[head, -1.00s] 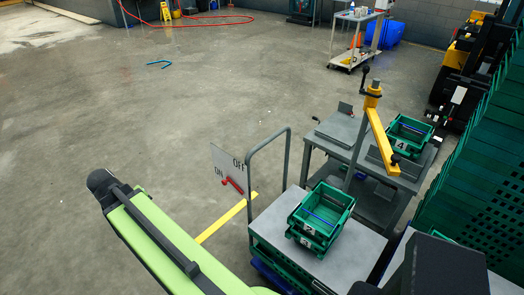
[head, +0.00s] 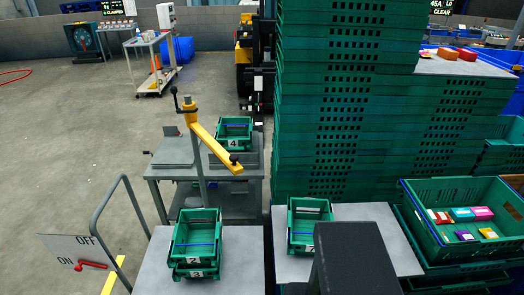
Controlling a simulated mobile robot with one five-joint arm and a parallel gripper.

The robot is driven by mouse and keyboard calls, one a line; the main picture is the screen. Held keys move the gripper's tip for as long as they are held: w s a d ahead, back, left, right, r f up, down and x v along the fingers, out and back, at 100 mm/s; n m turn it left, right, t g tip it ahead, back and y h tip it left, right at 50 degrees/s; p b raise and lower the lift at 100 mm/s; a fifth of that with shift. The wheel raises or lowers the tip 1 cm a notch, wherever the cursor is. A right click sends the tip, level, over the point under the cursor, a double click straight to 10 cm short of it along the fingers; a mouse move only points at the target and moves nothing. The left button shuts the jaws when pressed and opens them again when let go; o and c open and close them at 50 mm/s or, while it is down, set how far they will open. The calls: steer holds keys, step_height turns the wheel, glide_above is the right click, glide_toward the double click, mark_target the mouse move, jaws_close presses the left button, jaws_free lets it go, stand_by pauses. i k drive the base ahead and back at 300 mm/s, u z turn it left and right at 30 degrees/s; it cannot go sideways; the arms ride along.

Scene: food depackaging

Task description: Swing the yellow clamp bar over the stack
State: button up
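The yellow clamp bar (head: 215,145) is on top of a grey post (head: 201,165) with a black-knobbed handle. It slopes down to the right and ends in a dark knob. My gripper is not in view.
Green crates marked 2 and 3 (head: 195,250) stand on a near grey top (head: 150,270); another green crate (head: 303,230) is on the top to its right. A crate of coloured packs (head: 420,225) is at right. Open floor (head: 70,150) lies left.

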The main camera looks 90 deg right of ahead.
mark_target(230, 162)
steer(key=z, duration=0.6)
steer(key=k, duration=1.8)
steer(key=u, duration=1.05)
steer(key=i, duration=1)
steer(key=u, duration=0.05)
